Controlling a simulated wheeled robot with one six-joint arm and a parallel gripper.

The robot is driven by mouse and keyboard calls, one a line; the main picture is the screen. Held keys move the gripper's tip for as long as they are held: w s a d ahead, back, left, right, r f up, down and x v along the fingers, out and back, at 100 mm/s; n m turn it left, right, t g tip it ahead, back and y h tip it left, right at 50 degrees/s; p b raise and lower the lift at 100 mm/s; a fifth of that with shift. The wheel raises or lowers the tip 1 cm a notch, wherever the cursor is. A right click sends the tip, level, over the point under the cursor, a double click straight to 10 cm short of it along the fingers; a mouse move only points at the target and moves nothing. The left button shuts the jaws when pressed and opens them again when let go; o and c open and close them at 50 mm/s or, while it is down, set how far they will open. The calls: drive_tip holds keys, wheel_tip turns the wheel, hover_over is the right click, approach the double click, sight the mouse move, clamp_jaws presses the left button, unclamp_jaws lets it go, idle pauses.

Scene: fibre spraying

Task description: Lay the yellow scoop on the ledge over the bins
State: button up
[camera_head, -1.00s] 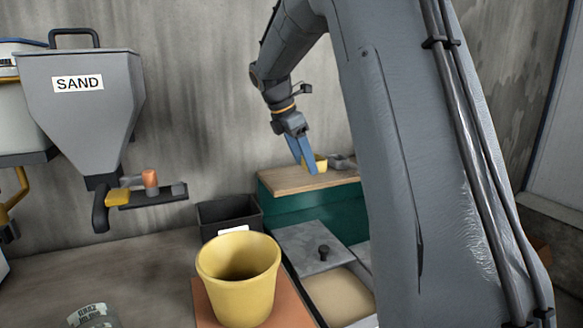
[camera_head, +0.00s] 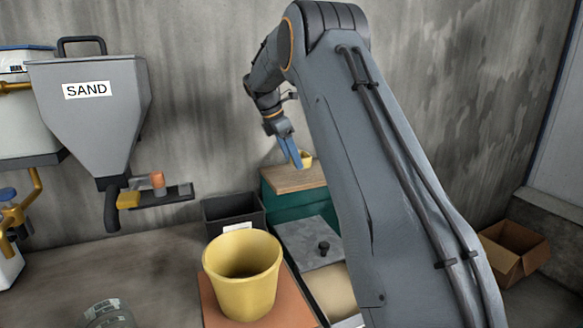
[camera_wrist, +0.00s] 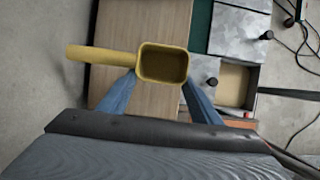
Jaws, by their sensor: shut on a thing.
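The yellow scoop (camera_wrist: 163,64) is held between the blue fingers of my gripper (camera_wrist: 160,84) in the wrist view, its handle pointing left. In the head view the scoop (camera_head: 306,158) shows partly behind my gripper (camera_head: 299,165). The ledge (camera_head: 288,181) is a wooden top on a green body. In the wrist view the ledge (camera_wrist: 150,22) lies beneath the scoop. Whether the scoop touches it I cannot tell. A bin with a grey lid and black knob (camera_head: 310,243) stands in front of the ledge, beside an open bin of tan material (camera_head: 330,287).
A yellow bucket (camera_head: 243,283) stands on an orange board in front. A black box (camera_head: 231,209) is left of the ledge. A grey SAND hopper (camera_head: 92,118) hangs at left. A cardboard box (camera_head: 511,252) is at right. My arm hides part of the bins.

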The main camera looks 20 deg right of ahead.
wheel_tip(320, 180, down, 4)
drive_tip(key=shift+r+p, duration=0.1)
drive_tip(key=shift+p, duration=0.9)
drive_tip(key=shift+w+f, duration=0.2)
drive_tip(key=shift+f, duration=0.15)
drive_tip(key=shift+f, duration=0.1)
drive_tip(key=o, duration=1.2)
drive_tip(key=b+v, duration=0.4)
drive_tip(key=v, duration=0.8)
